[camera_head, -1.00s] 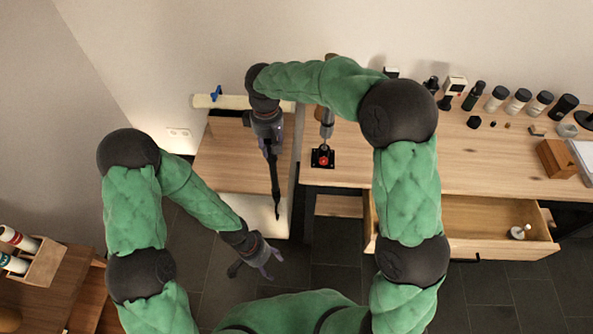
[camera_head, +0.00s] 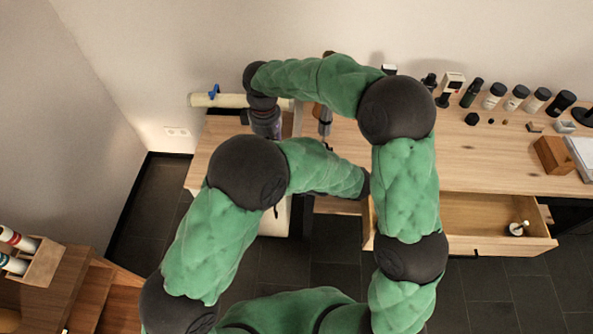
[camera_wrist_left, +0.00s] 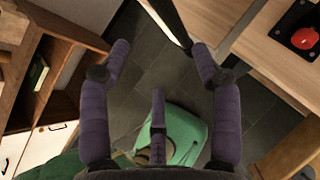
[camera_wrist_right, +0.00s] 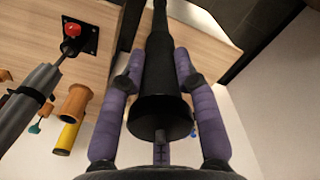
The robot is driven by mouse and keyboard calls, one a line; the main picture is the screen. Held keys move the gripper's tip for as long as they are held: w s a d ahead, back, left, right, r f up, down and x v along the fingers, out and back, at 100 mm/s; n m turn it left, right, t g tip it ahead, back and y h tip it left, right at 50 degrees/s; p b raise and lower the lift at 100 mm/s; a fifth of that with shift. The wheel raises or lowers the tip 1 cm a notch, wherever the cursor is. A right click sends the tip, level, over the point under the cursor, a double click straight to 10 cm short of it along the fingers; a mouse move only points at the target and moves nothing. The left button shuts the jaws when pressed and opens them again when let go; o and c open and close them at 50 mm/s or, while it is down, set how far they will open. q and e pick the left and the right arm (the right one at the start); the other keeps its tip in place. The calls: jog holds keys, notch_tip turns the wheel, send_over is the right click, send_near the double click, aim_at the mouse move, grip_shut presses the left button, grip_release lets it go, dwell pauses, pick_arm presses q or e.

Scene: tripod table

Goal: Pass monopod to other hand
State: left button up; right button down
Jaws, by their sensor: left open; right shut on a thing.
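The monopod (camera_wrist_right: 160,70) is a long black tapered tube in the right wrist view. My right gripper (camera_wrist_right: 159,56) is shut on it, with a finger on each side and the wide end close to the palm.
The wooden table (camera_head: 480,165) has several bottles along the back and an open drawer (camera_head: 470,215) in front. A black plate with a red knob (camera_wrist_right: 72,30) sits on the wood. A grey tool (camera_wrist_right: 28,105) stands close to the right gripper. A shelf (camera_wrist_left: 45,60) stands left.

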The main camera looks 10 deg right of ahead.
pick_arm(q)
jog(key=w+a+f+t, duration=0.1)
jog(key=w+a+f, duration=0.4)
jog(key=w, duration=0.2)
jog(key=shift+w+a, duration=0.2)
jog(key=shift+w, duration=0.2)
jog(key=shift+r, duration=0.1)
grip_shut()
pick_arm(e)
jog(key=c, duration=0.8)
grip_release()
jog(key=shift+c, duration=0.2)
